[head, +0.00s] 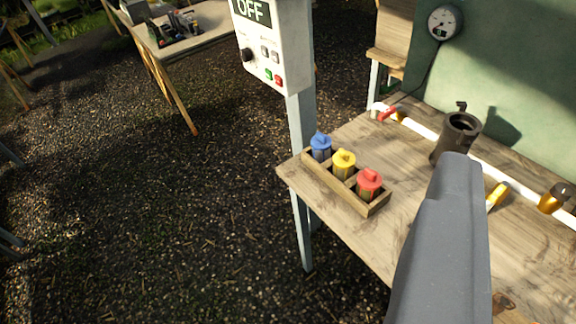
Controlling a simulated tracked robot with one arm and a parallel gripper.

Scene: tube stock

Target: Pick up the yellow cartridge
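The yellow cartridge (343,164) stands upright in the middle of a small wooden holder (376,207) on the workbench. A blue cartridge (320,146) stands on its far left side and a red cartridge (369,184) on its near right side, in the same holder. The lower part of each cartridge is hidden by the holder's walls. A smooth grey part of mine, which I take for my gripper (452,205), rises from the bottom edge, to the right of the holder and apart from it in the picture. Its fingertips cannot be made out.
The wooden workbench (420,130) carries a dark cylindrical pot (459,132), a white pipe (420,129) and yellow-brown fittings (498,195). A control box (268,45) reading OFF stands on a post behind the holder. A gauge (444,22) hangs on the green wall. Gravel ground lies open at left.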

